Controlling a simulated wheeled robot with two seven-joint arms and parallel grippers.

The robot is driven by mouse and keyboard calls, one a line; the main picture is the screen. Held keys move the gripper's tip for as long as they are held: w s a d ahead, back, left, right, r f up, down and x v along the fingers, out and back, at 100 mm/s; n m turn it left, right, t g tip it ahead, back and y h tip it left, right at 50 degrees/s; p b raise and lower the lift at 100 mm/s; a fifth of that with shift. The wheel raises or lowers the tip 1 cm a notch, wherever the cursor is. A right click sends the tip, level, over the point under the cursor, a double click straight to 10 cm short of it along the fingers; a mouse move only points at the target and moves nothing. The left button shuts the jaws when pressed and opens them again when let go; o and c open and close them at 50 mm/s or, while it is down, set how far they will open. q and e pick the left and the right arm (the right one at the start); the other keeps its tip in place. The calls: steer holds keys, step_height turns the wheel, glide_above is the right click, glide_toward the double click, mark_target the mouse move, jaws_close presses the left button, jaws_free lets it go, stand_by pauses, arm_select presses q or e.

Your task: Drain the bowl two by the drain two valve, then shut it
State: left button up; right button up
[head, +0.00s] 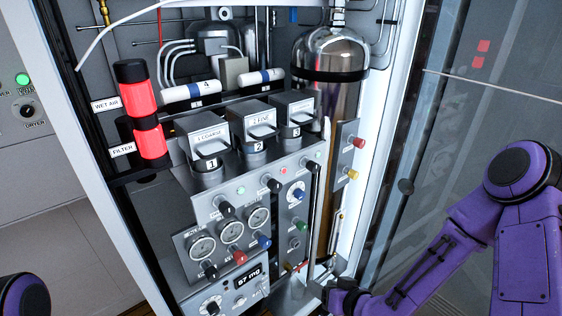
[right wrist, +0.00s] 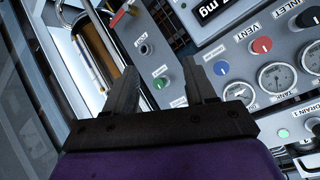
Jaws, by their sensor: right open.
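Bowl two (head: 257,157), tagged 2, sits under the filter housing marked "2 FINE" (head: 262,119), between bowls one and three in the head view. Its liquid level is too small to tell. Below it on the panel is a black knob, the likely drain two valve (head: 275,185), with a red lamp (head: 283,171) beside it. My right gripper (head: 318,279) is low at the panel's right edge, below and right of that knob and apart from it. In the right wrist view my right gripper (right wrist: 160,88) is open and empty, facing the panel's lower part. My left gripper is out of view.
A tall metal cylinder (head: 333,97) stands at the back right. Several gauges (head: 231,231) and a red vent knob (head: 240,257) are on the lower panel. A thin upright rod (head: 313,205) runs along the panel's right edge.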

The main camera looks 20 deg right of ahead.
mark_target(278, 187)
arm_select(q)
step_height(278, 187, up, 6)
steer(key=p, duration=0.3)
arm_select(e)
steer(key=w+a+r+n+t+y, duration=0.1)
steer(key=w+r+n+t+y, duration=0.15)
steer(key=r, duration=0.85)
steer(key=w+a+r+n+t+y, duration=0.1)
steer(key=w+r+n+t+y, duration=0.15)
steer(key=r, duration=0.85)
steer(key=shift+m+t+h, duration=0.3)
steer(key=shift+t, duration=0.1)
steer(key=b+x, duration=0.9)
steer(key=x, duration=0.1)
steer(key=shift+a+r, duration=0.25)
steer(key=shift+a, duration=0.1)
steer(key=shift+w+a+r, duration=0.15)
steer(key=shift+w+a, duration=0.05)
steer(key=shift+w, duration=0.1)
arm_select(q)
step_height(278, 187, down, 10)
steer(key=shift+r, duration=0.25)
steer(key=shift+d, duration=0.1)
arm_select(e)
steer(key=shift+s+r, duration=0.1)
jaws_close()
